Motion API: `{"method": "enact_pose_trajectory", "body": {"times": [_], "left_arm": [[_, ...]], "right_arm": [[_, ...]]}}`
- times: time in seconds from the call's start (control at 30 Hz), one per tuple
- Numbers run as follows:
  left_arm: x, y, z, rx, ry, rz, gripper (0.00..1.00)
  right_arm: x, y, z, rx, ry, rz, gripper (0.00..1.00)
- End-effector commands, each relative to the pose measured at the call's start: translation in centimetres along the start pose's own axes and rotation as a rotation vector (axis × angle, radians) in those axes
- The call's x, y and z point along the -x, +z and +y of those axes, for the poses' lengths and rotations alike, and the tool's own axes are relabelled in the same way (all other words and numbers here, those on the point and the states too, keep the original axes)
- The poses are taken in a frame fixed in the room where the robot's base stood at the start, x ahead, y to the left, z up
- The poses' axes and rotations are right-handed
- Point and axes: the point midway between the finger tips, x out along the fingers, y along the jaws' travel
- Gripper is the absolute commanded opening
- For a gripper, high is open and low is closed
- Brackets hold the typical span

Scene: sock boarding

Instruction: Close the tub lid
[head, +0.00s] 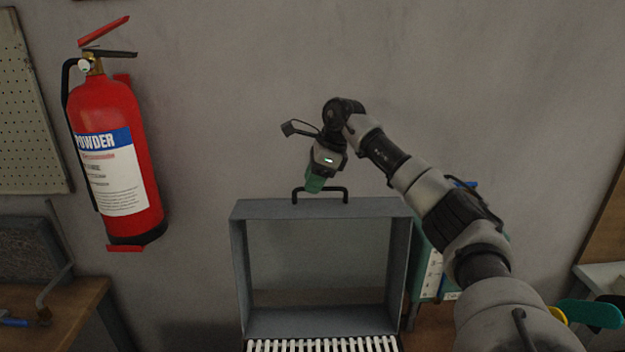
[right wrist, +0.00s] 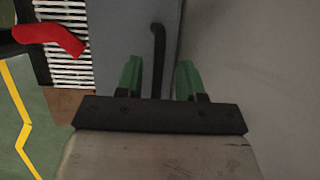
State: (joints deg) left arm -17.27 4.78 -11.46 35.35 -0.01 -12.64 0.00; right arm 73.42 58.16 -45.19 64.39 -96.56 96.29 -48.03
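The grey tub lid (head: 315,262) stands raised in the head view, its hollow inner side facing me. A black bar handle (head: 337,188) sits on its top edge. My right gripper (head: 314,185), with green fingers, is at the left part of this handle. In the right wrist view the two green fingers (right wrist: 159,80) are apart, and the dark handle (right wrist: 157,45) lies between them in the picture. I cannot tell whether they touch it. The lid's grey face (right wrist: 122,45) also shows there. My left gripper is in neither view.
White slats (head: 322,346) lie below the lid at the bottom edge. A red fire extinguisher (head: 118,150) hangs on the wall at left. A wooden bench (head: 55,315) is at lower left. The right wrist view shows a red object (right wrist: 50,36) over white slats.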

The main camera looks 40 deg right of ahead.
Motion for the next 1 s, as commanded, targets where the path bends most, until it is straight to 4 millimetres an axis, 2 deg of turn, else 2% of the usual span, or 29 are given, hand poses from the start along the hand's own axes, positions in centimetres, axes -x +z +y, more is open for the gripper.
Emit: {"method": "enact_pose_trajectory", "body": {"times": [0.13,0.37,0.63,1.0], "left_arm": [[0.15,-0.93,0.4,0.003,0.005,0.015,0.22],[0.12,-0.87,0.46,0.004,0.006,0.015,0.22],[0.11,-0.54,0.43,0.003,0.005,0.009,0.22],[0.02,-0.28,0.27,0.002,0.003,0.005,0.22]], "right_arm": [[-0.67,0.0,0.01,0.0,0.0,0.0,0.38],[-0.73,0.0,0.01,0.0,-0.001,0.0,0.38],[-0.71,0.01,0.01,0.0,0.0,0.0,0.0],[-0.57,0.05,-0.02,0.005,-0.011,-0.001,0.0]]}}
